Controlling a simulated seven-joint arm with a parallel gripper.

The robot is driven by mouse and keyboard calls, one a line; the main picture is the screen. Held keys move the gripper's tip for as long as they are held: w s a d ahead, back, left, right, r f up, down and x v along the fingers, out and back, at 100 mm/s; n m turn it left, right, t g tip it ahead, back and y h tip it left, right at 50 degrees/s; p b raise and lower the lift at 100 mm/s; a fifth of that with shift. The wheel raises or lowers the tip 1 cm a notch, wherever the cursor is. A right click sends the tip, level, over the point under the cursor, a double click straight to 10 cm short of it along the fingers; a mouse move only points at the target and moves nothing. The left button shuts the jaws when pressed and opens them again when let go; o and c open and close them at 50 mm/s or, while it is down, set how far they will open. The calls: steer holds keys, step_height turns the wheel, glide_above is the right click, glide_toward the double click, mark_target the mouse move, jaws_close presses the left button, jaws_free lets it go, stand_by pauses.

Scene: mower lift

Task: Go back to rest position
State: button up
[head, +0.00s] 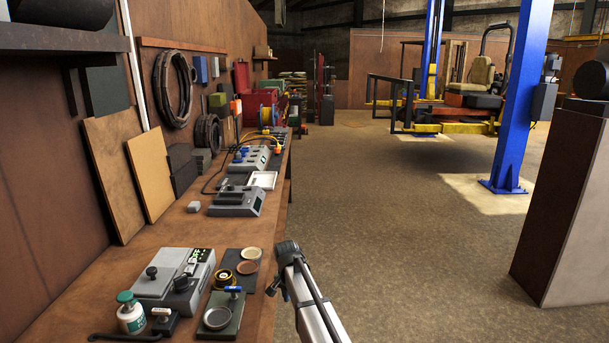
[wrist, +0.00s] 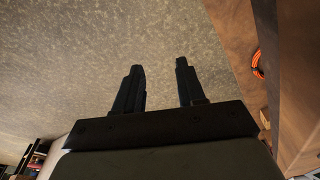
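My gripper (wrist: 160,88) shows in the wrist view with its two dark fingers apart. Nothing is between them, only the bare speckled floor beyond. In the head view my arm rises from the bottom, just right of the workbench (head: 245,305) edge, over the open floor. The fingers cannot be made out in the head view. The gripper appears clear of the bench and touches nothing that I can see.
On the near bench are a grey device with a display (head: 175,275), a green-capped bottle (head: 130,315), a dark plate with a round dish (head: 217,318) and several small lids. Floor (head: 390,230) to the right is clear. A blue lift post (head: 520,110) and brown cabinet (head: 565,200) stand farther right.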

steer(key=s+d+f+n+g, duration=0.1)
steer(key=s+d+f+g, duration=0.1)
steer(key=s+d+f, duration=0.8)
steer(key=s+d+f+n+g, duration=0.2)
steer(key=s+d+f, duration=0.2)
steer(key=s+f, duration=1.15)
steer(key=s+d+f+g, duration=0.1)
steer(key=s+d+f, duration=0.1)
steer(key=s, duration=0.8)
steer(key=s+d+f+n+g, duration=0.1)
steer(key=s+f, duration=0.4)
steer(key=s, duration=0.6)
steer(key=s+d+f+n+g, duration=0.1)
steer(key=s+d+f, duration=0.3)
steer(key=s, duration=0.6)
steer(key=shift+s+g+y, duration=0.4)
steer(key=shift+g, duration=0.3)
